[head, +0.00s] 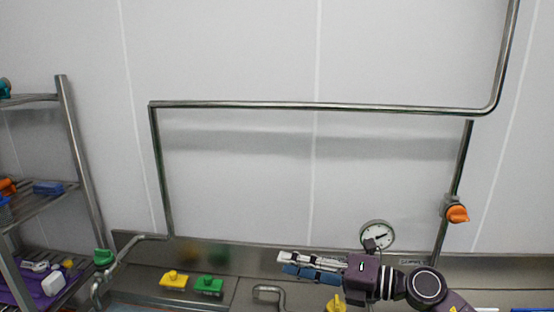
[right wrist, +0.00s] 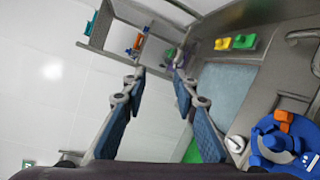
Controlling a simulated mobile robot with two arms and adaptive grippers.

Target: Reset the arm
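My right arm comes in from the lower right of the head view. Its gripper (head: 284,262) points left, in front of the steel back panel and above the sink area. In the right wrist view the blue-padded fingers of this gripper (right wrist: 158,78) stand apart with nothing between them. My left arm and gripper show in neither view.
A shelf rack (head: 70,150) stands at the left. Yellow (head: 173,280) and green (head: 208,285) blocks rest on the ledge, near a curved tap (head: 268,290). A gauge (head: 377,235) and an orange valve (head: 457,213) sit behind my right arm.

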